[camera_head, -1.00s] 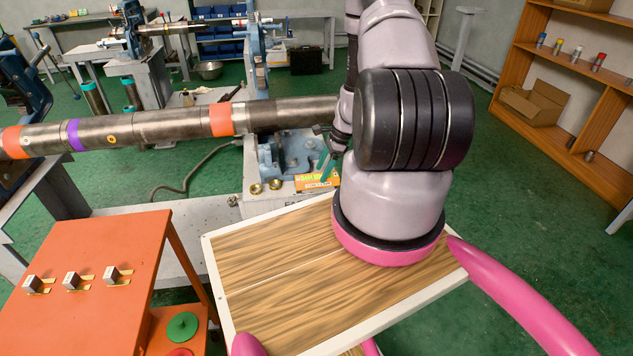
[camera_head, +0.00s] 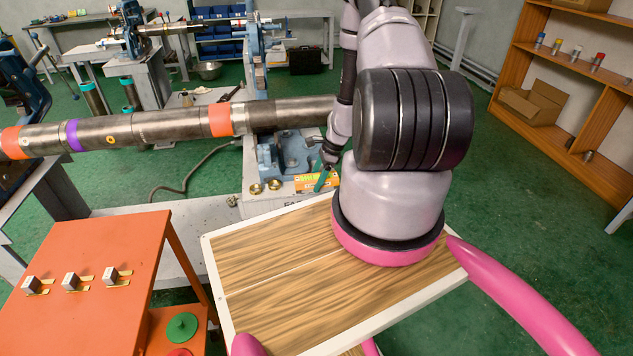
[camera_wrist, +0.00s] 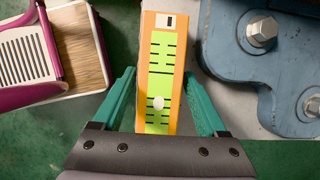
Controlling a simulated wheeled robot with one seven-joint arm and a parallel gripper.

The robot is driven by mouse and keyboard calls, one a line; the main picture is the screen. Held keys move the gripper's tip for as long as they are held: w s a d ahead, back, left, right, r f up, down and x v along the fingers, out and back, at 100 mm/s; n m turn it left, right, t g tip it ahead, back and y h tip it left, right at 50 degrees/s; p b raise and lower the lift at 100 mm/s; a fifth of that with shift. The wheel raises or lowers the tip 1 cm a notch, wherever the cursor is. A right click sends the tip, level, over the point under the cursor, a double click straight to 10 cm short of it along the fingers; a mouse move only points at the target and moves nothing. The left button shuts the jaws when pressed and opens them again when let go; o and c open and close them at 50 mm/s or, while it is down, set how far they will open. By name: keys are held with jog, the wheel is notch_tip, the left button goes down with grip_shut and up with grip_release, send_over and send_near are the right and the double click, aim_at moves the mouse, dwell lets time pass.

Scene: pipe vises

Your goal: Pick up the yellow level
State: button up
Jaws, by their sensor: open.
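A long orange block with a yellow-green face and black marks (camera_wrist: 163,45) lies on a grey surface in the wrist view; it is the thing that best fits the yellow level. In the head view it shows as a small orange and yellow piece (camera_head: 305,184) on the grey bench, partly hidden by my gripper. My gripper (camera_wrist: 160,75) is open, with one teal finger on each side of the block in the wrist view. I cannot tell whether the fingertips reach down beside it. In the head view, my gripper (camera_head: 320,181) is just at the block.
A blue vise (camera_head: 285,150) stands close behind the block; its bolted base (camera_wrist: 270,65) is right of my gripper. A long steel pipe (camera_head: 170,124) runs above the bench. Two brass fittings (camera_head: 265,187) lie left of the block. An orange table (camera_head: 80,255) stands at left.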

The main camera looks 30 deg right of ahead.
grip_shut()
dwell(0.4)
